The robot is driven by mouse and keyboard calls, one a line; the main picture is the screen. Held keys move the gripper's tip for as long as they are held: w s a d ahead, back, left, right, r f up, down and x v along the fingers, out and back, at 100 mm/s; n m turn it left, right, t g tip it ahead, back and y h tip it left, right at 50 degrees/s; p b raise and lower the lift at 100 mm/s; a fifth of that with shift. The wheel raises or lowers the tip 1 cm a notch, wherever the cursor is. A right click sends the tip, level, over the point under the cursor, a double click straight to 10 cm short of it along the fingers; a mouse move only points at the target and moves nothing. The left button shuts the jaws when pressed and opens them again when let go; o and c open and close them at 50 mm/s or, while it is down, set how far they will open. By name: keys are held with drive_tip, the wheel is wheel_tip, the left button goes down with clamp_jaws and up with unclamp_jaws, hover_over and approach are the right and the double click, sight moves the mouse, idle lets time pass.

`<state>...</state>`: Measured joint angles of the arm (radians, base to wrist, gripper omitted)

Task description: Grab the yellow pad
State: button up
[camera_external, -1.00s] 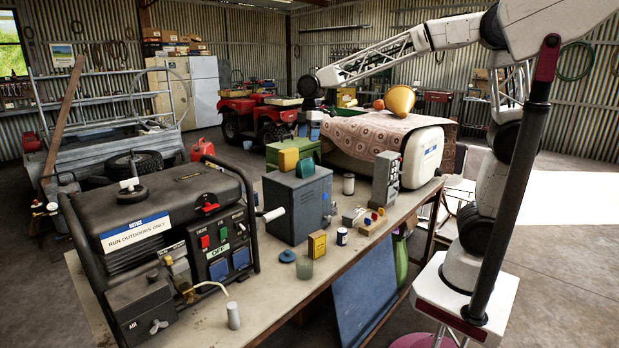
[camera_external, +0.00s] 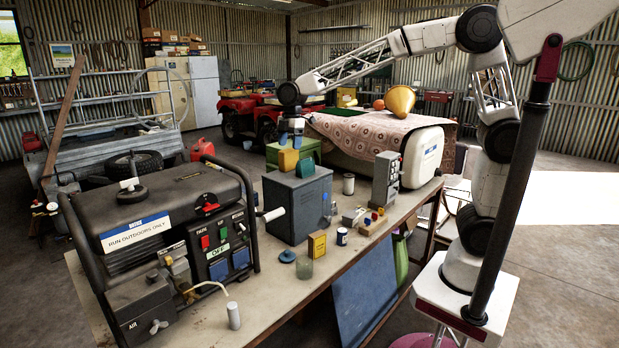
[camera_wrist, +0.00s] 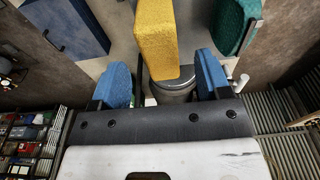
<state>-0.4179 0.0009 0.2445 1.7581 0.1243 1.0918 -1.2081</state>
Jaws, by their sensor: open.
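The yellow pad (camera_external: 288,160) is a small block on top of the grey-blue metal cabinet on the bench. In the wrist view the yellow pad (camera_wrist: 158,40) has a rough, sponge-like face and lies just ahead of the gap between my fingers. My gripper (camera_external: 291,132) is just above the pad in the external view. In the wrist view my gripper (camera_wrist: 163,85) shows two blue fingertips spread apart, one on each side of the pad's near end. Nothing is held between them. Whether a fingertip touches the pad I cannot tell.
A green pad (camera_wrist: 236,25) is to the right of the yellow pad in the wrist view. The cabinet (camera_external: 298,205) shares the bench with a black generator (camera_external: 150,215).

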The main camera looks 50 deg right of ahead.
sight(289, 157)
drive_tip(key=shift+f, duration=0.55)
drive_tip(key=shift+a, duration=0.1)
drive_tip(key=shift+a+f, duration=0.15)
drive_tip(key=shift+f, duration=1.15)
drive_tip(key=shift+a+f, duration=0.15)
drive_tip(key=shift+f, duration=1.15)
drive_tip(key=c, duration=1)
drive_tip(key=shift+r, duration=0.1)
drive_tip(key=shift+r, duration=4.9)
